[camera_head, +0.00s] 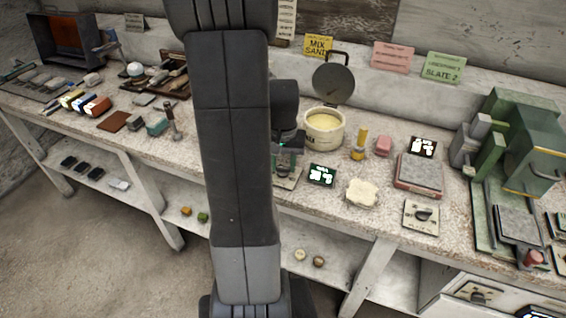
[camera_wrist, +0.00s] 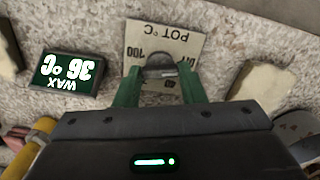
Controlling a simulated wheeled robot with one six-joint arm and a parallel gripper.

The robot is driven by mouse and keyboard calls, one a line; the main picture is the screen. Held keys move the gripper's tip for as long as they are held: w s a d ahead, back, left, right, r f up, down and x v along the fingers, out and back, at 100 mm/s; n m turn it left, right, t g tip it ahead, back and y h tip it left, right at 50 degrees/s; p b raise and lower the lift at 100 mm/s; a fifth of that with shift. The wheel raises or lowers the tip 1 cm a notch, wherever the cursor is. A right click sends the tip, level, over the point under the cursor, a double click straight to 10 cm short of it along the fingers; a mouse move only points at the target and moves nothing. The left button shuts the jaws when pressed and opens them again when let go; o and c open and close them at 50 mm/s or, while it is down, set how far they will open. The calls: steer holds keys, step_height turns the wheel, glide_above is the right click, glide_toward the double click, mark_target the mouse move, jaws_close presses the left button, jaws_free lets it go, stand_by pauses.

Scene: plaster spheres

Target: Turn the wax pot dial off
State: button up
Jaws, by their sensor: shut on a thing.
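The plate also shows in the head view (camera_head: 289,181), partly behind my arm. My gripper (camera_wrist: 160,84) has green fingers on both sides of the knob and is shut on it; it also shows in the head view (camera_head: 284,160). The knob's pointer direction is hard to tell.
A cream lump (camera_head: 362,193) and a second dial plate (camera_head: 421,216) lie to the right on the bench. A yellow bottle (camera_head: 358,146) stands near the pot. A green press (camera_head: 525,140) is at the far right. My arm hides the middle of the bench.

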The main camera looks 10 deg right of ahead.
mark_target(283, 167)
steer(key=o, duration=1)
step_height(283, 167, up, 14)
steer(key=shift+f+p, duration=0.1)
steer(key=shift+p, duration=0.25)
step_height(283, 167, down, 14)
steer(key=shift+r+b, duration=0.1)
steer(key=shift+b, duration=0.3)
